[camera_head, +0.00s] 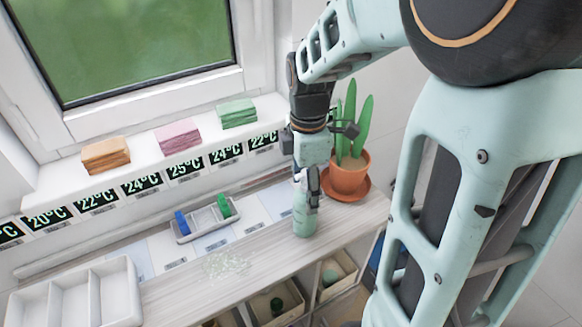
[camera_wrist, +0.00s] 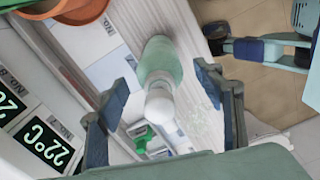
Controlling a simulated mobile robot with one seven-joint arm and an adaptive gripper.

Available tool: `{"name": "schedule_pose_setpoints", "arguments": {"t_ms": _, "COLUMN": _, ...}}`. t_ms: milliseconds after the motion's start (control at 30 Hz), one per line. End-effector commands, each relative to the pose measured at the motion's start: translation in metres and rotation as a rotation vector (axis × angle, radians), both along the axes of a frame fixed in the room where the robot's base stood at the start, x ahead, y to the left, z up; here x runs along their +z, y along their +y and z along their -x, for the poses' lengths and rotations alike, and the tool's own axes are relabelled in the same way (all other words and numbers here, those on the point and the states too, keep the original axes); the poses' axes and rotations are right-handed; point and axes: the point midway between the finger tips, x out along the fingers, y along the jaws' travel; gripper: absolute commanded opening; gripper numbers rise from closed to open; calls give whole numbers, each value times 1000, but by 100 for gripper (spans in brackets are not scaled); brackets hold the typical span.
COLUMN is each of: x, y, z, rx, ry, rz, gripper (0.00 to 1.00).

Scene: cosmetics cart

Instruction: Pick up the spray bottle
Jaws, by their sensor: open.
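The spray bottle (camera_head: 304,215) stands upright on the wooden cart top, pale green with a white upper part. It shows in the wrist view (camera_wrist: 160,62), with its white top toward the camera. My gripper (camera_head: 308,185) is directly above the bottle and covers part of its top in the head view. In the wrist view my gripper (camera_wrist: 165,85) is open, with one finger on each side of the bottle and visible gaps. Whether a finger touches it in the head view I cannot tell.
A potted plant (camera_head: 348,172) stands close behind and right of the bottle. A grey tray (camera_head: 204,231) with blue and green items lies to the left. A white compartment box (camera_head: 75,300) is at far left. Clear beads (camera_head: 227,265) lie on the wood (camera_head: 262,262).

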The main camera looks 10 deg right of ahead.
Motion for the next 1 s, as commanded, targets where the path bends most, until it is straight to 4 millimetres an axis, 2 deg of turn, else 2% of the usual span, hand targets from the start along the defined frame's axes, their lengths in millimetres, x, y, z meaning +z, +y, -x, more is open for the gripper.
{"name": "schedule_pose_setpoints", "arguments": {"t_ms": 200, "x": -32, "y": -3, "z": 2, "rx": 0, "ry": 3, "rz": -1, "gripper": 61}}
{"name": "schedule_pose_setpoints", "arguments": {"t_ms": 533, "x": -38, "y": -3, "z": 1, "rx": -1, "ry": 0, "rz": -1, "gripper": 60}}
{"name": "schedule_pose_setpoints", "arguments": {"t_ms": 1000, "x": -38, "y": -3, "z": 1, "rx": -1, "ry": 0, "rz": -1, "gripper": 9}}
